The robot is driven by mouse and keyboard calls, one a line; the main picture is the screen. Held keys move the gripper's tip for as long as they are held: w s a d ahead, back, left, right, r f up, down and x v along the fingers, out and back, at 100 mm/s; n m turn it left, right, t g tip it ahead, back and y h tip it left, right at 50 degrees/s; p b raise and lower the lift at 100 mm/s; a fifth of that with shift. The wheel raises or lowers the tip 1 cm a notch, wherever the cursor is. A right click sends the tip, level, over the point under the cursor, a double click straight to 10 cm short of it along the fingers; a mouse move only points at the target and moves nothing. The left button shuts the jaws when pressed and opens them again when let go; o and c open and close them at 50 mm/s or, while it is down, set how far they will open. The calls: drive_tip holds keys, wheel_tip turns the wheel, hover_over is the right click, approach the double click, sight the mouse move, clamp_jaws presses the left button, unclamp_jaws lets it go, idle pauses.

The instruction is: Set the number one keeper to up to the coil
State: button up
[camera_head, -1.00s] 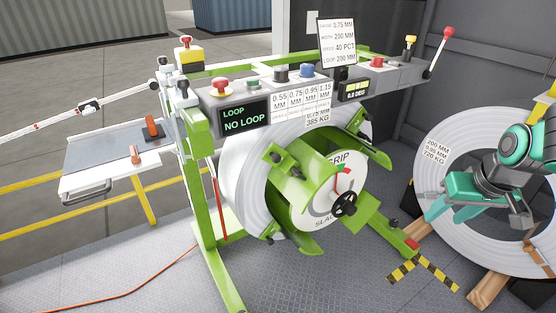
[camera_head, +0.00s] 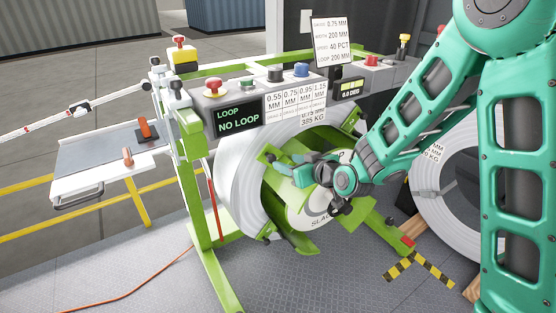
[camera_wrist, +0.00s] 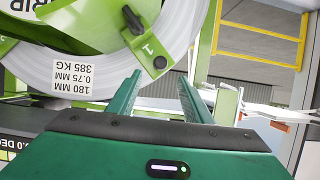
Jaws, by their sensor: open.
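The steel coil (camera_head: 235,185) sits on the green decoiler, with its label on the face in the wrist view (camera_wrist: 110,72). A green keeper (camera_wrist: 147,45) with black knobs lies across the coil face there, beyond my fingers. It bears a small mark that looks like a 1, seen upside down. In the head view this keeper (camera_head: 268,156) is at the upper left of the hub, partly behind my gripper (camera_head: 283,162). In the wrist view my gripper (camera_wrist: 158,88) is open and empty, its fingertips apart from the keeper.
A control panel (camera_head: 275,112) with buttons and a NO LOOP display overhangs the coil. A green post (camera_head: 195,190) stands left of it. Another coil (camera_head: 435,185) leans at the right behind my arm. A side table (camera_head: 105,150) stands at the left.

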sight(274, 158)
drive_tip(key=x, duration=0.9)
drive_tip(key=shift+w+a+f, duration=0.1)
drive_tip(key=shift+w+f, duration=0.1)
drive_tip(key=shift+w, duration=0.05)
